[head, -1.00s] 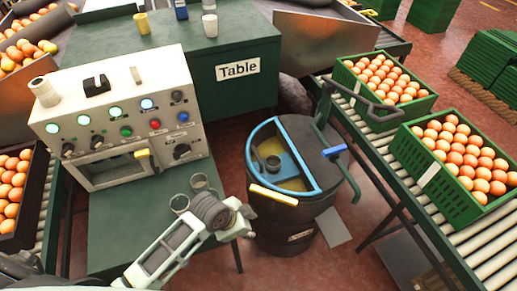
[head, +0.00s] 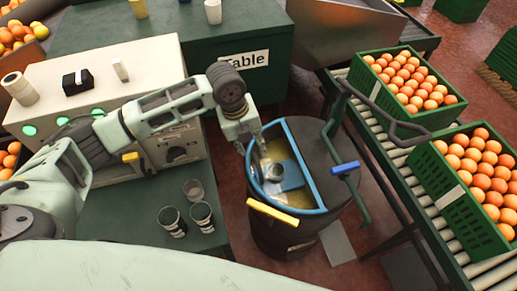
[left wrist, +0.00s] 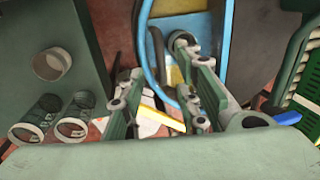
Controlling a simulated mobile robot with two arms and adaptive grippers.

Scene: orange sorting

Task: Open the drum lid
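The dark drum (head: 285,238) stands on the floor in the middle of the head view. A blue semicircular rim (head: 322,190) frames its left half, where a yellowish inside and a blue block with a grey cup shape show. A yellow handle (head: 272,212) sits at the rim's front edge. My left gripper (head: 258,160) points down at the rim's left side. In the left wrist view its fingers (left wrist: 160,95) are apart, with the blue rim (left wrist: 150,45) between or below them; contact is unclear. Nothing shows held. My right gripper is not in view.
A crank with a blue grip (head: 345,168) rises at the drum's right. A green bench with several cups (head: 202,215) and a white control panel (head: 172,150) stand left.

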